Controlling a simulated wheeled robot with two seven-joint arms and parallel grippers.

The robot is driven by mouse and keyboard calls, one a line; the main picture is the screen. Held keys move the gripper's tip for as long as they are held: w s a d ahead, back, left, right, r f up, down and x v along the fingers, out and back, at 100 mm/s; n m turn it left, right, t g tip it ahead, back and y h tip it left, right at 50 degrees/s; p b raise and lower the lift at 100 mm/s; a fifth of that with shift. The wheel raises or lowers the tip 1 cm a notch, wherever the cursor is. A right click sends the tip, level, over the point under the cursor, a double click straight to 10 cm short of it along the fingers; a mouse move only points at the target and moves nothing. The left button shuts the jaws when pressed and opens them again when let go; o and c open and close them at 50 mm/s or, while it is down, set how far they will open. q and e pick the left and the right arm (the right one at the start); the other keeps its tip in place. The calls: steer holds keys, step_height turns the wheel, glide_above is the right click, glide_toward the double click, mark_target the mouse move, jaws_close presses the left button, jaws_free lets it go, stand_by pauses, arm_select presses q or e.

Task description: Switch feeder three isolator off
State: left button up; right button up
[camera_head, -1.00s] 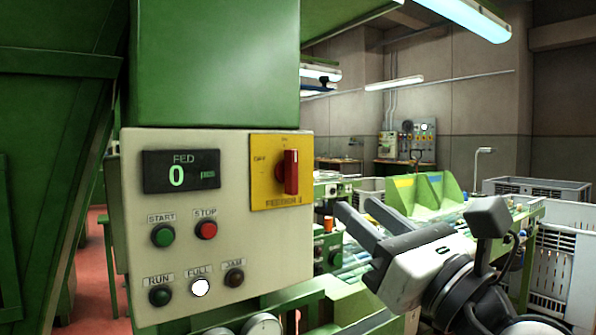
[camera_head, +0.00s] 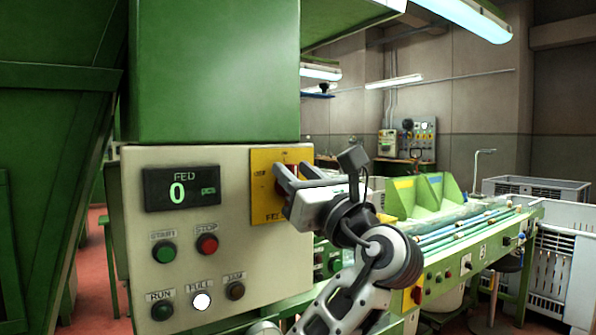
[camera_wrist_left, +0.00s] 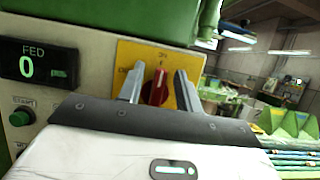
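The feeder three isolator is a red rotary knob (camera_wrist_left: 155,92) on a yellow plate (camera_head: 262,200) at the right of the control panel. In the wrist view the knob's handle stands about upright, with an OFF label to its left. My left gripper (camera_head: 293,172) is at the plate, in front of the knob. In the wrist view its two fingers (camera_wrist_left: 158,85) are apart, one on each side of the knob, with gaps visible. The head view mostly hides the knob behind the fingers. My right gripper is not in view.
The cream panel (camera_head: 225,260) also carries a FED display (camera_head: 181,189) reading 0, a green start button (camera_head: 164,252), a red stop button (camera_head: 207,244) and a lit white FULL lamp (camera_head: 201,301). A green bench (camera_head: 455,262) stands at the right.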

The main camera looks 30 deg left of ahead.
arm_select(q)
steer(key=shift+c, duration=0.3)
jaws_close()
